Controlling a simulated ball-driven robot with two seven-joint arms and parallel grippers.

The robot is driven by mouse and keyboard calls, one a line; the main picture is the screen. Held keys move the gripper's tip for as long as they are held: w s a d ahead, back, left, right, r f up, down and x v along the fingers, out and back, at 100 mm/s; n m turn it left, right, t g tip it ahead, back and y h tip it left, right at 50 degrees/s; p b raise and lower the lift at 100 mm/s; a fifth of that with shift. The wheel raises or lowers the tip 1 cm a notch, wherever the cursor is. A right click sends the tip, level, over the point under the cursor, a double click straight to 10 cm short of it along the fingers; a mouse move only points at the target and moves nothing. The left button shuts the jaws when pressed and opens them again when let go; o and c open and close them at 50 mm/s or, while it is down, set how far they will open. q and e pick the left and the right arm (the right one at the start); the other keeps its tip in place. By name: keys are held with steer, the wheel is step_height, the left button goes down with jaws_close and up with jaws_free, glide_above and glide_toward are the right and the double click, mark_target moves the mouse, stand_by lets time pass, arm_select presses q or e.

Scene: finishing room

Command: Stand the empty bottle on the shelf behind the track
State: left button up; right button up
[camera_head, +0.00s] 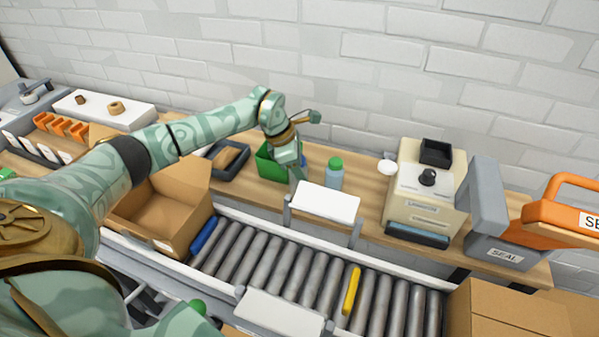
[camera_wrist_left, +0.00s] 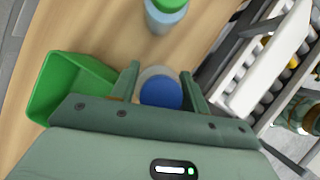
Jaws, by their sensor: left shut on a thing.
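My left gripper (camera_head: 297,178) is low over the wooden shelf (camera_head: 370,190) behind the roller track, between a green bin and a green-capped bottle (camera_head: 335,174). In the left wrist view the gripper (camera_wrist_left: 160,88) is shut on a pale, clear-looking bottle with a blue cap (camera_wrist_left: 162,93), seen from above between the fingers. The green-capped bottle also shows ahead of the fingers in the wrist view (camera_wrist_left: 166,17), apart from the held one. My right gripper is not in view.
The green bin (camera_head: 264,163) is close on the left of the gripper. A white panel (camera_head: 328,203) stands at the track's (camera_head: 290,265) back edge. A beige machine (camera_head: 425,185) is further right, an open carton (camera_head: 165,210) to the left. A brick wall is behind.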

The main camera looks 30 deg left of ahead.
arm_select(q)
step_height(320, 180, down, 2)
steer(key=shift+r, duration=0.1)
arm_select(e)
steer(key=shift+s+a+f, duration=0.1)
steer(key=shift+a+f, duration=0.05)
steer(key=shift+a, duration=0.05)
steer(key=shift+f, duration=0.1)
arm_select(q)
steer(key=o, duration=1)
steer(key=shift+f, duration=0.2)
steer(key=shift+c, duration=0.2)
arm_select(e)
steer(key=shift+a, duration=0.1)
arm_select(q)
steer(key=shift+r, duration=0.35)
steer(key=p+v, duration=0.1)
steer(key=v, duration=1)
steer(key=shift+r+p, duration=0.35)
steer(key=shift+p, duration=0.05)
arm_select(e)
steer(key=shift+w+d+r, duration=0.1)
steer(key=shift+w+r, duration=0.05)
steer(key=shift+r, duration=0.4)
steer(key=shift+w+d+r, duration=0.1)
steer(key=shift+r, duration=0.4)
arm_select(q)
steer(key=shift+a, duration=0.15)
